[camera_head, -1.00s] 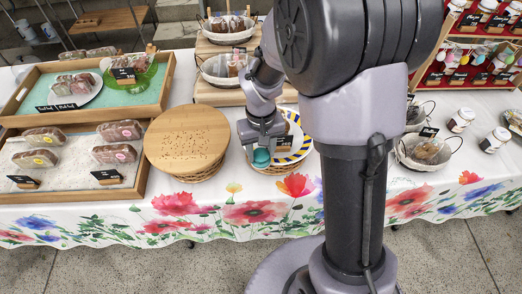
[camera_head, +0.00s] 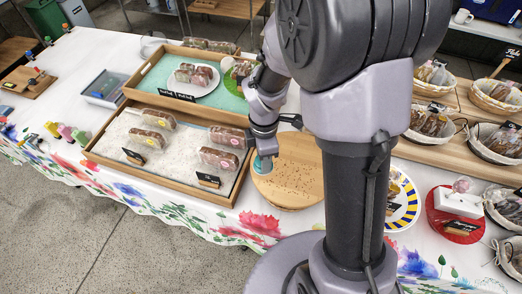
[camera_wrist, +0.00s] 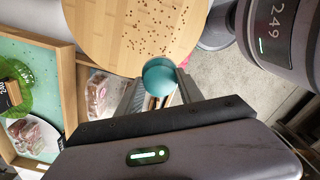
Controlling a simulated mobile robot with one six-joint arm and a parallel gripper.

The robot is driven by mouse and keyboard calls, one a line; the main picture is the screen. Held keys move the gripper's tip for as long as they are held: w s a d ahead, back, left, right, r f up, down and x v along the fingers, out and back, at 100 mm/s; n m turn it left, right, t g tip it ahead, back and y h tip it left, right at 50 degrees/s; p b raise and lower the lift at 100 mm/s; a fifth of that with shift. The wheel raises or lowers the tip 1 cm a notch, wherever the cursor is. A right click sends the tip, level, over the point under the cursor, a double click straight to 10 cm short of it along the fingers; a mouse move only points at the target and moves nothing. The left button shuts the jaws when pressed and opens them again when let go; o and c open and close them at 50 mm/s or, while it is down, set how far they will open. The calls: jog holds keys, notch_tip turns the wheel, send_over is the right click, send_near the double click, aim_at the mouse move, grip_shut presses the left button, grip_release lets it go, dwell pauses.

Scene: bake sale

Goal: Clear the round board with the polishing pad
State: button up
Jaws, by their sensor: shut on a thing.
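The round wooden board (camera_head: 296,178) lies on the table right of the wooden trays, partly hidden by my arm. Brown crumbs are scattered on it; in the wrist view the crumbs on the board (camera_wrist: 118,35) lie mostly in its middle and upper part. My gripper (camera_head: 264,158) is shut on the teal round polishing pad (camera_head: 260,166). The pad is at the board's left edge; in the wrist view the pad (camera_wrist: 160,75) overlaps the board's near rim. I cannot tell whether it touches the board.
A wooden tray of wrapped loaves (camera_head: 228,190) stands close left of the board, with a turquoise-lined tray (camera_head: 150,92) behind it. A blue-and-yellow rimmed plate (camera_head: 413,204) and several baskets stand to the right. The floral table edge is in front.

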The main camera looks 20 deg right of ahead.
notch_tip(320, 180, up, 2)
jog(key=n+p, duration=0.1)
jog(key=n, duration=0.3)
jog(key=shift+s+n+p, duration=0.1)
jog(key=shift+n+p, duration=0.25)
jog(key=shift+n, duration=0.05)
jog(key=shift+s+r+n, duration=0.2)
jog(key=shift+n, duration=1)
notch_tip(320, 180, down, 5)
jog(key=b, duration=0.4)
jog(key=shift+a+f+b, duration=0.1)
jog(key=shift+f+b, duration=0.05)
jog(key=shift+b, duration=0.15)
jog(key=shift+w+r, duration=0.1)
jog(key=shift+r, duration=0.1)
